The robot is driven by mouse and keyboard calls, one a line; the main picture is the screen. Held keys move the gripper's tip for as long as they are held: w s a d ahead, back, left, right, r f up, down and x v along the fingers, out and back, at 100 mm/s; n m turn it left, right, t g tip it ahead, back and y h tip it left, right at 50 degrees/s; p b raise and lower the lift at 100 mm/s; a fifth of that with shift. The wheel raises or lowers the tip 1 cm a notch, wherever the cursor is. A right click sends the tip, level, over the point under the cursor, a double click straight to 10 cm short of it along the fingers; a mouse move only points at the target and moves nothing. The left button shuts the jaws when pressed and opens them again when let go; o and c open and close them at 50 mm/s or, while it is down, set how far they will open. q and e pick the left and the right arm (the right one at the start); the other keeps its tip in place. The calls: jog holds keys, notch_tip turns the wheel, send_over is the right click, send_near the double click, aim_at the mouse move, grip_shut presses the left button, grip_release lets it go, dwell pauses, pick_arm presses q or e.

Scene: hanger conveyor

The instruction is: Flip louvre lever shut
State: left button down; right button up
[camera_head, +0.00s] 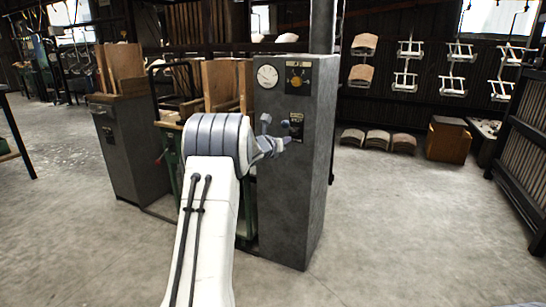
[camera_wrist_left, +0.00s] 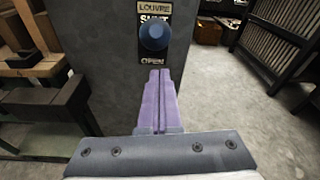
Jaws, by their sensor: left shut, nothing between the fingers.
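The louvre lever shows in the left wrist view as a round dark blue knob (camera_wrist_left: 153,37) in front of a black plate (camera_wrist_left: 168,18). The plate reads LOUVRE and SHUT above and OPEN below; the knob partly covers SHUT. The lever's exact angle is hard to tell. In the head view the plate (camera_head: 297,125) is on the front of a grey cabinet (camera_head: 288,205). My left gripper (camera_head: 284,142) is at the cabinet front, by the plate's lower part. Its fingers (camera_wrist_left: 158,76) are shut and empty, with tips just below the knob and OPEN label; contact cannot be told. My right gripper is not in view.
Above the plate are a round gauge (camera_head: 267,76) and a yellow rotary knob (camera_head: 296,82). A wooden rack (camera_head: 222,85) stands left of the cabinet. Hanging carriers (camera_head: 407,65) are at the back right. The floor (camera_head: 400,230) right of the cabinet is clear.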

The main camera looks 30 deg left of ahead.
pick_arm(q)
jog(key=s+d+r+p, duration=0.1)
jog(key=s, duration=0.8)
jog(key=shift+s+r, duration=0.25)
jog(key=shift+s, duration=0.05)
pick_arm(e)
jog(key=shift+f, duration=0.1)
pick_arm(q)
jog(key=shift+d, duration=0.1)
